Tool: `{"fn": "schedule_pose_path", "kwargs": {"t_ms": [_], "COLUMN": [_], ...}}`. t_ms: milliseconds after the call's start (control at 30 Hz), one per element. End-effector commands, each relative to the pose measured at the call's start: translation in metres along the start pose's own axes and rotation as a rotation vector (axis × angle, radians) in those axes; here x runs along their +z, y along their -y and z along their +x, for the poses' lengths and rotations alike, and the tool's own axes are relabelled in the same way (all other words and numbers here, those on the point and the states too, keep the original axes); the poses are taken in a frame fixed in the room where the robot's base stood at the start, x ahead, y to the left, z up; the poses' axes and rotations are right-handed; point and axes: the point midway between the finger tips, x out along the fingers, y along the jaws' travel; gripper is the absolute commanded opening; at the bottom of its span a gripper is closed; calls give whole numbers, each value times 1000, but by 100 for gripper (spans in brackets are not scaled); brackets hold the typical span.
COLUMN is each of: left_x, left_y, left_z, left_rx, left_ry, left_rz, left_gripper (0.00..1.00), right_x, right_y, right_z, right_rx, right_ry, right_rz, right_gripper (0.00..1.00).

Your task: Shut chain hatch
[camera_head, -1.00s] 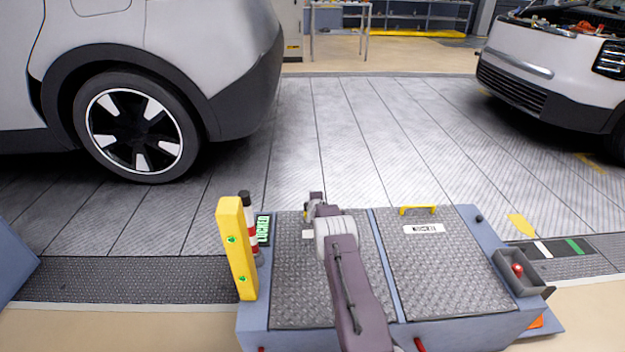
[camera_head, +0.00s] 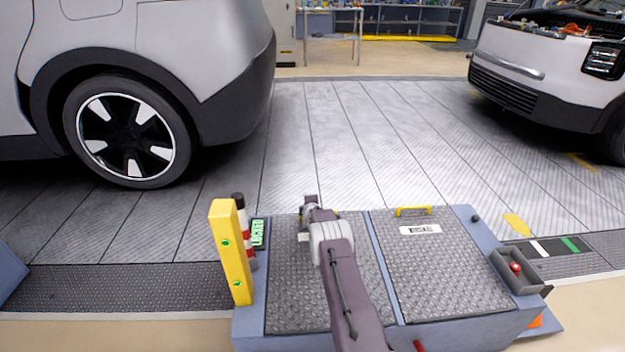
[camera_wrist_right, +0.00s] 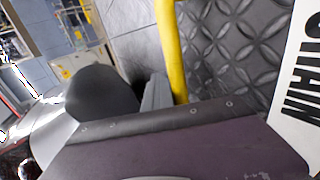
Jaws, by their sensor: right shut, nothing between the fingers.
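The chain hatch (camera_head: 290,290) is the left of two grey tread-plate lids on a blue-grey floor unit. It lies flat and looks shut. Its white label shows large in the right wrist view (camera_wrist_right: 298,100), partly cut off; in the head view my arm covers most of it. Its yellow handle (camera_wrist_right: 172,50) stands close to my right gripper (camera_head: 311,201), which is at the lid's far edge. The gripper is shut and empty; I cannot tell whether it touches the handle. A small green-lit display (camera_head: 259,233) stands left of the lid. My left gripper is out of view.
The second lid (camera_head: 440,280), with a yellow handle (camera_head: 413,211), lies flat on the right. A yellow post (camera_head: 231,255) and a striped post (camera_head: 242,215) stand at the left. A small tray (camera_head: 520,272) holds a red knob. Cars stand beyond; the floor between is clear.

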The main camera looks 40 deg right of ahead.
Motion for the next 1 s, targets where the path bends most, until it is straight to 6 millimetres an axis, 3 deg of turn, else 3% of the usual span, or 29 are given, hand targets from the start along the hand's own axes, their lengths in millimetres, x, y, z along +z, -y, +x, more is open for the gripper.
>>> {"fn": "schedule_pose_path", "kwargs": {"t_ms": [33, 100, 300, 433, 600, 1000], "left_x": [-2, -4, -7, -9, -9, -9], "left_y": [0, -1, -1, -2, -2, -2], "left_z": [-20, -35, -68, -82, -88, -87], "left_rx": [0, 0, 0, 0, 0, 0], "left_ry": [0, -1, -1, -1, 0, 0], "left_rz": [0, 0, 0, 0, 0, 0], "left_gripper": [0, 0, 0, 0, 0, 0], "right_x": [0, 3, 3, 3, 3, 3], "right_y": [-11, -33, -86, -108, -120, -121], "right_z": [-11, -21, -50, -62, -69, -69], "right_rx": [-15, 2, 14, 16, 16, 19], "right_ry": [-2, -2, -2, -2, -2, -2], "right_rz": [-4, -4, -3, -3, -3, -3], "right_gripper": [0, 0, 0, 0, 0, 0]}}
